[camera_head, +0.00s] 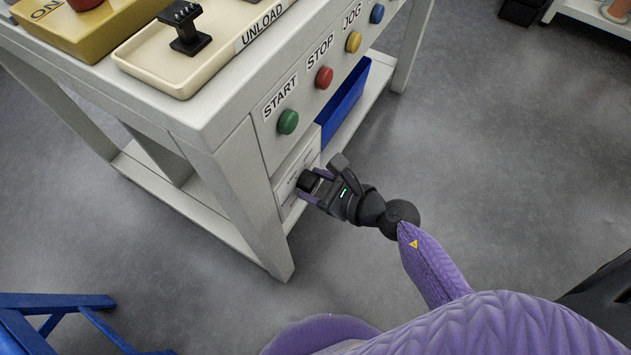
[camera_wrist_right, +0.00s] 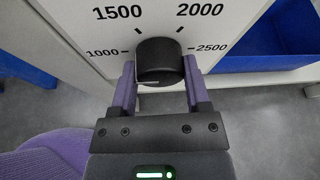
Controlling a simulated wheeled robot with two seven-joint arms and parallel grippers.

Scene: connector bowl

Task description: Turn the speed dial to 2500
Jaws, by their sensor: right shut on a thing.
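The speed dial is a round black knob (camera_wrist_right: 160,62) on a white panel in the right wrist view. Labels 1000, 1500, 2000 and 2500 run around it from left to right. My right gripper (camera_wrist_right: 160,76) is shut on the knob, one purple finger on each side. In the head view the right gripper (camera_head: 311,186) is at the cabinet's lower front panel, and the knob (camera_head: 307,180) is partly hidden by it. My left gripper is not in view.
Above the dial panel are green START (camera_head: 288,121), red STOP (camera_head: 324,77), yellow JOG (camera_head: 353,42) and blue (camera_head: 377,13) buttons. A blue bin (camera_head: 344,100) sits right beside the panel. A cream UNLOAD tray (camera_head: 150,60) lies on top.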

